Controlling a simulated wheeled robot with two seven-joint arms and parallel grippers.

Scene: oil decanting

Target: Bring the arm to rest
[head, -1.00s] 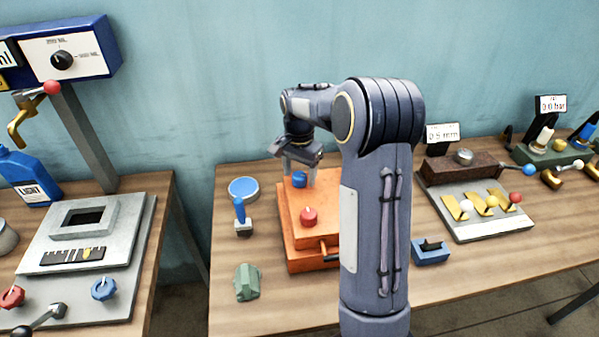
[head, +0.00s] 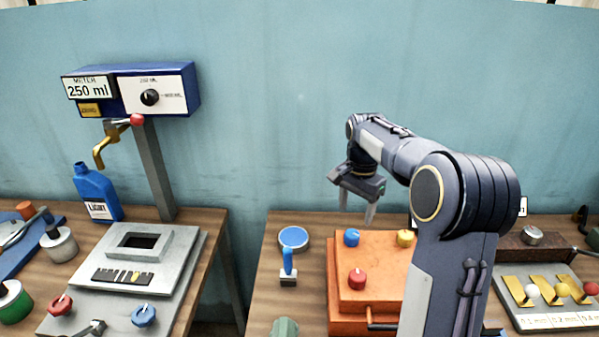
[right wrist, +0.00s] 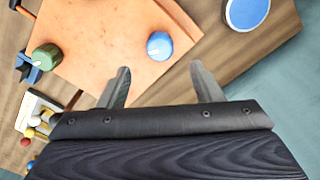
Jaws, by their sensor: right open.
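My right gripper (head: 357,205) hangs fingers-down above the back edge of the orange box (head: 344,290). Its two fingers are spread with nothing between them. The box carries a blue knob (head: 351,238), a red knob (head: 357,279) and a yellow knob (head: 405,238). In the right wrist view, the open fingers (right wrist: 160,85) show beside the orange box (right wrist: 100,40) and its blue knob (right wrist: 159,45), apart from the knob. My right arm hides part of the box and the table behind it. My left gripper is not in view.
On the left table are a metering stand (head: 150,165), a blue bottle (head: 97,190) and a grey plate (head: 195,255). A gap separates the tables.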

